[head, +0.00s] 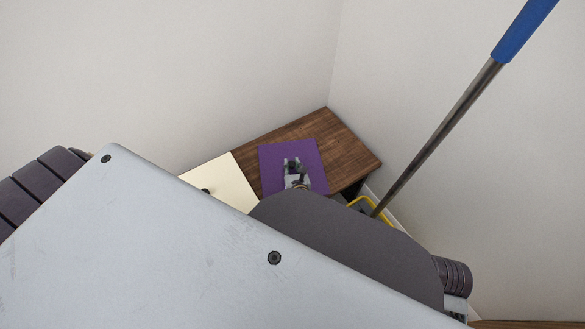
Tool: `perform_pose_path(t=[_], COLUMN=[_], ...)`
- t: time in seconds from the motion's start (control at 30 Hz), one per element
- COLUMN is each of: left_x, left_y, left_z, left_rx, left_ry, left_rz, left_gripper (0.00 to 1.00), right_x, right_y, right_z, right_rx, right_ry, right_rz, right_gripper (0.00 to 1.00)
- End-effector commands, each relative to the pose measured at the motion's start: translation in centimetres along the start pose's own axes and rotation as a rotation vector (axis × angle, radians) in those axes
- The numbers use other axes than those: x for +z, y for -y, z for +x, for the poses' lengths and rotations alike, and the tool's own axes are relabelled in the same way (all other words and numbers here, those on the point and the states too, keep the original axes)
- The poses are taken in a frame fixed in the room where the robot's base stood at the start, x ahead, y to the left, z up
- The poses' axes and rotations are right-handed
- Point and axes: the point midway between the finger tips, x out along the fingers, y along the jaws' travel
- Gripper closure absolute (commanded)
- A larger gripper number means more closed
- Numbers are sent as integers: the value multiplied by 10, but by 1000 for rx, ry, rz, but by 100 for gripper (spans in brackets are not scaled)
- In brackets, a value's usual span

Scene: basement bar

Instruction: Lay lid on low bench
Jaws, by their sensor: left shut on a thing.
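A flat purple square panel, which I take to be the lid (275,168), shows over the low wooden bench (330,140) in the corner. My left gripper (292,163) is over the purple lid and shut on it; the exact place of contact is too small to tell. The lid is turned at an angle to the bench's edges. I cannot tell whether it touches the bench top or hangs just above it. My own grey body and arm parts hide the bench's near side. My right gripper is not in view.
A cream panel (228,178) with a small black thing (205,190) on it covers the bench's left part. A yellow-rimmed container (375,210) and a blue-handled pole (440,130) stand right of the bench. White walls meet behind it. The bench's far right end is bare.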

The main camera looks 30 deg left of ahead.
Motion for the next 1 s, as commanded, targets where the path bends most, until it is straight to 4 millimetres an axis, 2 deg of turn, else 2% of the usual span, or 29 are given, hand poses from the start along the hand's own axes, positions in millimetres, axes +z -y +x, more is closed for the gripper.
perform_pose_path(t=[0.4, 0.43, 0.6, 1.0], left_x=[-1, -2, -2, -1], left_y=[0, 0, 0, 0], left_z=[1, 1, 1, 0], left_rx=[0, 0, 0, 0], left_ry=[1, 0, 0, 0], left_rz=[-1, -1, -1, -1], left_gripper=[100, 74, 54, 54], right_x=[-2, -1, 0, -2], right_y=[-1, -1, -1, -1], right_z=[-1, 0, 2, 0], right_rx=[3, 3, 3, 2], right_ry=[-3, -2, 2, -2], right_rz=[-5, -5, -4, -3], right_gripper=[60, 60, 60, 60])
